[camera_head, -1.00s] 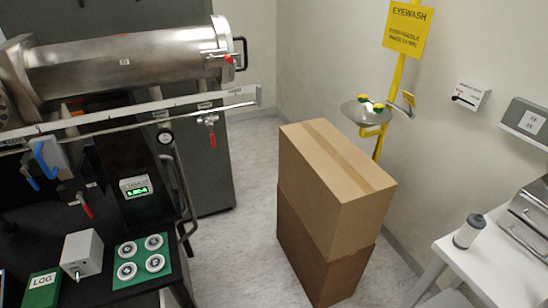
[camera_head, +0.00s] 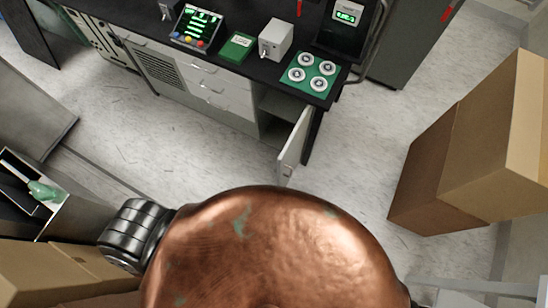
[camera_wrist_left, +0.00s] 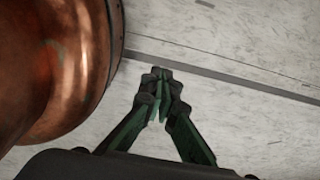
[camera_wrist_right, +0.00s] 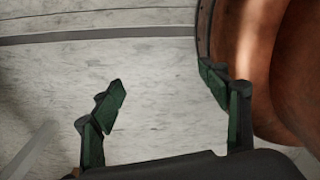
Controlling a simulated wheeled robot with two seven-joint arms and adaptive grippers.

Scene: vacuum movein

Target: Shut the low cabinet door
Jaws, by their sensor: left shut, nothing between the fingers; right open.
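The low cabinet door (camera_head: 293,147) is pale and narrow. It stands open in the head view, swung out from the right end of the bench's lower cabinet toward me. The open compartment (camera_head: 281,108) behind it looks dark, and the door hides part of it. My left gripper (camera_wrist_left: 160,80) is shut and empty in the left wrist view, above pale floor. My right gripper (camera_wrist_right: 162,80) is open and empty in the right wrist view, also over pale floor. Neither gripper shows in the head view, and the door shows in neither wrist view.
The black bench top (camera_head: 262,68) carries a green LOG box (camera_head: 237,47), a grey switch box (camera_head: 276,39) and a green plate with round pieces (camera_head: 312,75). Stacked cardboard boxes (camera_head: 467,140) stand at the right. Clear floor (camera_head: 170,140) lies before the drawers.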

